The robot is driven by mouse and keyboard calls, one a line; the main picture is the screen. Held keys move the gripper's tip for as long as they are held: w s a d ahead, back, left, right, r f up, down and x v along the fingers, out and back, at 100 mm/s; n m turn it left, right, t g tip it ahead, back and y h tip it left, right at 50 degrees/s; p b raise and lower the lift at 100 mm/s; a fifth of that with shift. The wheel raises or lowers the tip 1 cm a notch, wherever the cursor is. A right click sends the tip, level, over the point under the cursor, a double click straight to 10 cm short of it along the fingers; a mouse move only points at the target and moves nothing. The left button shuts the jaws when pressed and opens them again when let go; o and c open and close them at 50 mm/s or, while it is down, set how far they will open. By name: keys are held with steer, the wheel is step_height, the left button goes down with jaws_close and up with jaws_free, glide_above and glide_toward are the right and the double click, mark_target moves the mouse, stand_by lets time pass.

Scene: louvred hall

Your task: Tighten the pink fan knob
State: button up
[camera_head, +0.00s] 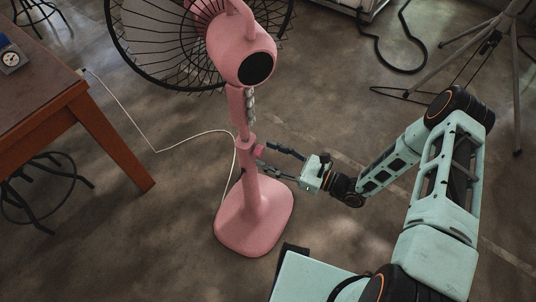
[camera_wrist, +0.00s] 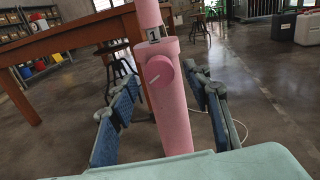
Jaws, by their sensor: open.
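The pink fan (camera_head: 252,203) stands upright on the floor, with a pink base, a pole and a dark wire cage at the top. Its pink knob (camera_wrist: 159,71) sticks out from the pole's collar and has a pale line mark on its face. The knob also shows small in the head view (camera_head: 260,151), on the right side of the pole. A tag reading "1" (camera_wrist: 154,34) sits just above the knob. My gripper (camera_head: 271,158) is open and empty to the right of the pole. In the wrist view its blue-padded fingers (camera_wrist: 165,105) spread on either side of the pole, apart from the knob.
A brown wooden table (camera_head: 50,80) stands at the left with a small gauge (camera_head: 10,58) on it. A white cord (camera_head: 155,150) runs over the floor to the fan. A black stool (camera_head: 42,190) is by the table, and a tripod (camera_head: 480,50) stands at upper right.

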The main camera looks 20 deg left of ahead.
steer(key=shift+a, duration=0.3)
steer(key=c, duration=1.2)
steer(key=shift+o, duration=0.2)
